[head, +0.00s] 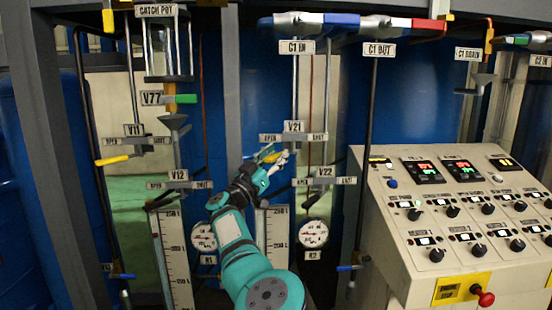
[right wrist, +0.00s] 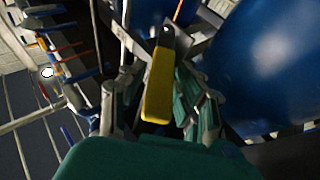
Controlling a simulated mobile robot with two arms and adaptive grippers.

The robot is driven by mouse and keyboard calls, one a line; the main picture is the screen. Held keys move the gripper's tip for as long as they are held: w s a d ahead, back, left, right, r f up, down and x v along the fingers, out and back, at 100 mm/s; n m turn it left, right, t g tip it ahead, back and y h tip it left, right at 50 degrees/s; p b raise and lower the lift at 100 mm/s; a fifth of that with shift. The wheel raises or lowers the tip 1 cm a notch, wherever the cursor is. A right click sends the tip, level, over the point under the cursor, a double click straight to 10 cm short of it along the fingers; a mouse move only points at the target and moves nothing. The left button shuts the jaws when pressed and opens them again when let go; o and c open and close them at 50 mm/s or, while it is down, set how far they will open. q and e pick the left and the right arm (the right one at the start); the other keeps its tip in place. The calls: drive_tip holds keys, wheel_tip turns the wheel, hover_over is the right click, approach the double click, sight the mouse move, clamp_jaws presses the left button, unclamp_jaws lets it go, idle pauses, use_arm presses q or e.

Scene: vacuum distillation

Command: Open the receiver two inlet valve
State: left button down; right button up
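The V21 label (head: 294,126) hangs on a pipe, with an OPEN plate (head: 270,138) to its left and a SHUT plate (head: 317,137) to its right. Just below it, a yellow valve handle (head: 273,157) shows partly, overlapped by my right gripper (head: 268,158). In the right wrist view the yellow handle (right wrist: 158,88) lies between the spread fingers of my right gripper (right wrist: 160,108). Gaps show on both sides, so the gripper is open around the handle and not clamped. My left gripper is in neither view.
The V22 label (head: 324,172) sits close below right, above the R2 gauge (head: 313,234). To the left are the V11 yellow handle (head: 112,160) and the V12 label (head: 178,175). A control console (head: 395,230) stands at right. Blue tanks (head: 390,95) are behind the pipes.

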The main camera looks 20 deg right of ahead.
sight(275, 155)
drive_tip(key=shift+o, duration=1.1)
drive_tip(key=shift+f, duration=0.1)
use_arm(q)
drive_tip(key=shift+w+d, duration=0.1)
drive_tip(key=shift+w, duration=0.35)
use_arm(e)
wheel_tip(275, 155, up, 10)
drive_tip(key=shift+f, duration=0.1)
